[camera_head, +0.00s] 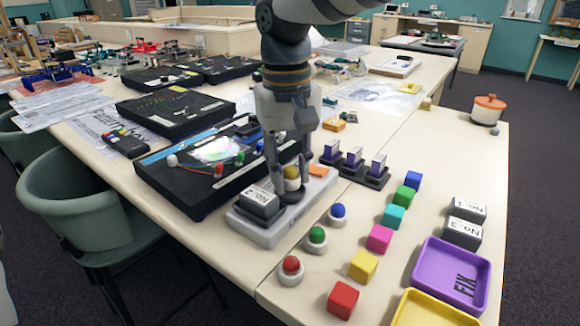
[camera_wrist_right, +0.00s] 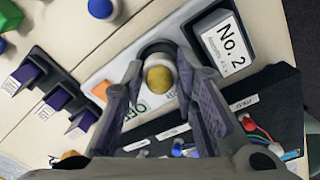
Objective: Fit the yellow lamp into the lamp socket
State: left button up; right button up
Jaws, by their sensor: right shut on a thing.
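The yellow lamp (camera_head: 291,172) is between the fingers of my right gripper (camera_head: 289,182), which points down and is shut on it. In the right wrist view the lamp (camera_wrist_right: 160,79) shows as a yellow dome between the fingertips (camera_wrist_right: 161,84). The lamp socket (camera_wrist_right: 158,48) is a dark round ring on the white base (camera_head: 268,236), right by the lamp. I cannot tell whether the lamp is seated in it or just above it. A grey block marked No. 2 (camera_head: 258,203) sits in the same base. My left gripper is not in view.
Red (camera_head: 291,265), green (camera_head: 317,235) and blue (camera_head: 338,211) lamps stand on round holders nearby. Several coloured cubes, a purple tray (camera_head: 428,291) and grey numbered blocks lie to the right. A black wired board (camera_head: 180,190) is close on the left. Purple-topped pieces (camera_head: 353,158) stand behind.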

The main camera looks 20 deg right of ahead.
jog(key=shift+f, duration=0.6)
dwell(0.5)
jog(key=o, duration=1)
jog(key=o, duration=0.4)
jog(key=shift+o, duration=0.2)
jog(key=shift+r, duration=3.5)
